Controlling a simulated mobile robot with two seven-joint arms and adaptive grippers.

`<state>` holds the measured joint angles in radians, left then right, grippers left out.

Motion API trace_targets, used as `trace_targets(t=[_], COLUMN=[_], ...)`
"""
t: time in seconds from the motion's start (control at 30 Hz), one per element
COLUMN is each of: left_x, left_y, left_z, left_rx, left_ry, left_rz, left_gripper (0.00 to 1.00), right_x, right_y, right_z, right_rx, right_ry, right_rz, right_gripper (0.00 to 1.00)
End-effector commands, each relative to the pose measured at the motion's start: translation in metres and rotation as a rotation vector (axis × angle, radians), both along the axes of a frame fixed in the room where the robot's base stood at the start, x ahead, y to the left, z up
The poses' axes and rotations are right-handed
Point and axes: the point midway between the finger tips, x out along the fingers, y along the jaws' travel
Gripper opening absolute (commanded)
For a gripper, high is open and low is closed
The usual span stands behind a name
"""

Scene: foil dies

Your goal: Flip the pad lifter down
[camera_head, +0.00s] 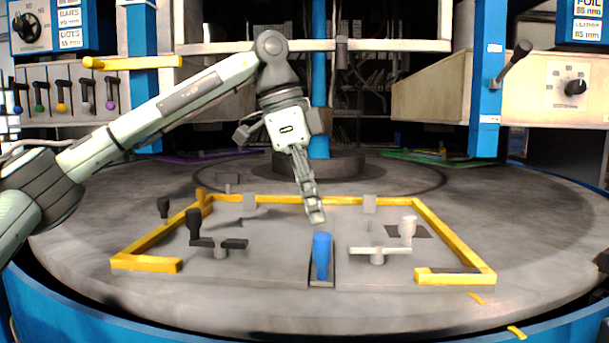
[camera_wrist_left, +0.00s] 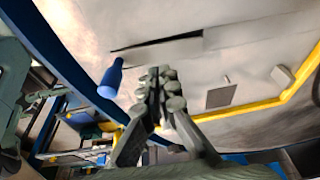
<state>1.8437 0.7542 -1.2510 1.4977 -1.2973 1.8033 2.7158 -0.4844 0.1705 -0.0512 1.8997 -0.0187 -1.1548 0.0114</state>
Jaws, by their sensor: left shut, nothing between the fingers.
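A blue handle (camera_head: 322,257) stands roughly upright in a narrow dark slot at the front middle of the round grey table (camera_head: 230,302). It is probably the pad lifter; no label shows this. It also shows in the left wrist view (camera_wrist_left: 111,80), left of the fingertips. My left gripper (camera_head: 317,216) points down, just above and behind the blue handle in the head view. Its fingers (camera_wrist_left: 160,84) are shut with nothing between them. They look apart from the handle. My right gripper is in neither view.
A black-knobbed lever (camera_head: 194,224) stands left of the blue handle and a white-knobbed lever (camera_head: 407,228) stands right. A low yellow rail (camera_head: 452,243) frames this area, with a gap at the front. Blue posts (camera_head: 488,80) and control panels stand behind.

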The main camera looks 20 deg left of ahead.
Motion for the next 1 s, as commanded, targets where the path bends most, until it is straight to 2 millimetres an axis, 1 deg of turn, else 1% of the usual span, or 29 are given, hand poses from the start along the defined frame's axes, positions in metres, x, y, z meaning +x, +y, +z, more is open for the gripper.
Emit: trace_targets(t=[0.03,0.1,0.2,0.3,0.43,0.7,0.8,0.83,0.9,0.93,1.0], left_x=[0.001,0.002,0.004,0.005,0.005,0.006,0.007,0.008,0.01,0.011,0.013], left_y=[-0.001,0.0,0.001,0.0,0.0,0.0,0.001,0.001,0.002,0.002,0.002], left_z=[-0.009,-0.02,-0.032,-0.039,-0.044,-0.044,-0.05,-0.053,-0.062,-0.066,-0.068], left_rx=[0.0,0.001,0.001,-0.001,0.0,0.0,0.0,0.0,-0.001,-0.001,0.0], left_ry=[0.002,0.001,0.001,-0.001,0.0,-0.001,0.001,0.001,0.002,0.003,0.001], left_rz=[-0.001,0.001,0.001,0.0,-0.001,-0.001,0.0,0.0,-0.001,-0.001,0.0], left_gripper=[0.0,0.0,0.0,0.0,0.0,0.0,0.0,0.0,0.0,0.0,0.0], right_x=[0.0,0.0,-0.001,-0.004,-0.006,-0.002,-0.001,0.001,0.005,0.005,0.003], right_y=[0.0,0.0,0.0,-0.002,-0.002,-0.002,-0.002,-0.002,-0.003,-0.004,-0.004], right_z=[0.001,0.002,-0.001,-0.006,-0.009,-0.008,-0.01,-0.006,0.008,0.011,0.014], right_rx=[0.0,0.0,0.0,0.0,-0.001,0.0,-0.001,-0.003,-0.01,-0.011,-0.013], right_ry=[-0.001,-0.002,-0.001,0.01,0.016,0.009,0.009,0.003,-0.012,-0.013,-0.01], right_rz=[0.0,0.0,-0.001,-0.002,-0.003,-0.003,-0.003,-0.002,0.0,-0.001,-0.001], right_gripper=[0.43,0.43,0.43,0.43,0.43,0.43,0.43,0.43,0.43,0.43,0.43])
